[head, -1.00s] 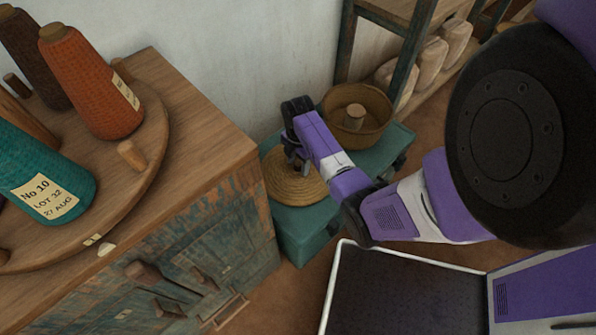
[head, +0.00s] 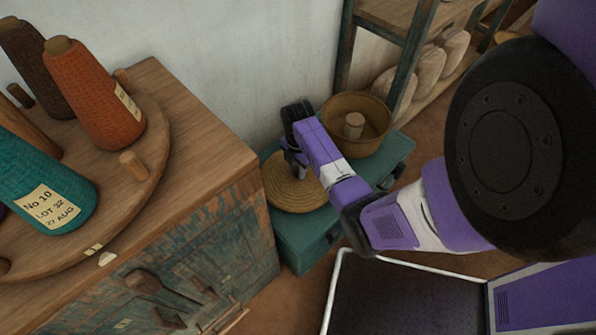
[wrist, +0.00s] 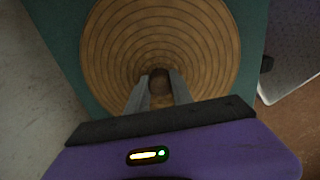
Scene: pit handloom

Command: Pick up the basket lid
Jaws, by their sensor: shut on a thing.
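The basket lid (head: 297,194) is a round, coiled straw-coloured disc at the left end of a teal chest. It fills the upper middle of the wrist view (wrist: 112,50), with a small dark knob (wrist: 160,80) at its centre. My gripper (head: 293,170) reaches down over the lid from above. In the wrist view my gripper (wrist: 160,90) has its two grey fingers on either side of the knob, shut on it. I cannot tell whether the lid touches the chest or is just above it.
The teal chest (head: 312,252) stands between a worn wooden cabinet (head: 200,240) and a shelf rack (head: 405,60). An open round basket (head: 372,112) with a peg inside sits behind the lid. Yarn cones (head: 95,95) stand on the cabinet. The wall is close behind.

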